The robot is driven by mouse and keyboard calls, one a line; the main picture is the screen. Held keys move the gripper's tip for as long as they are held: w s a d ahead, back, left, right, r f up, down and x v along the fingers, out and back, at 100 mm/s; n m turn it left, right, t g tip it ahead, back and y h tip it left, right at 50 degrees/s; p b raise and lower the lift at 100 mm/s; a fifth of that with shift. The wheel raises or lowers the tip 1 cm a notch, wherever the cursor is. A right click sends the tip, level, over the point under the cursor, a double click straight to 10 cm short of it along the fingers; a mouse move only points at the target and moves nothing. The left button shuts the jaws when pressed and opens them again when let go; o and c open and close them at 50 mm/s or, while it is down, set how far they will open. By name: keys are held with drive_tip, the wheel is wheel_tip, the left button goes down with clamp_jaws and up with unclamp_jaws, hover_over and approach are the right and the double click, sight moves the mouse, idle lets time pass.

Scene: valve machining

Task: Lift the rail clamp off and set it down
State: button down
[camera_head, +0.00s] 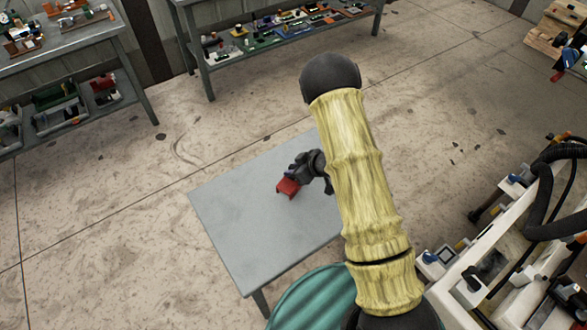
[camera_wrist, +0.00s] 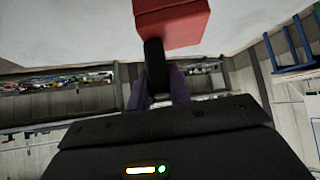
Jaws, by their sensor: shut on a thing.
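The rail clamp, a red block (camera_head: 288,188), is at my gripper (camera_head: 297,176), over the middle of the grey table (camera_head: 225,215). In the wrist view the red block (camera_wrist: 172,22) shows at the top, with a black part (camera_wrist: 154,66) below it running between my fingers. My gripper (camera_wrist: 163,88) is shut on this piece. The far side of the clamp is hidden, and I cannot tell whether it touches the table top.
The table top around the clamp is bare. A green round thing (camera_head: 310,300) stands at its near edge. A white frame with hoses (camera_head: 480,265) is at the right. Loaded workbenches (camera_head: 70,45) and a shelf (camera_head: 275,35) stand behind, with open floor between.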

drive_tip(key=shift+f+b, duration=0.9)
drive_tip(key=shift+f, duration=0.35)
drive_tip(key=c, duration=1.2)
unclamp_jaws()
drive_tip(key=v, duration=1.7)
drive_tip(key=shift+r, duration=0.2)
drive_tip(key=shift+d+p, duration=0.15)
drive_tip(key=shift+p, duration=0.15)
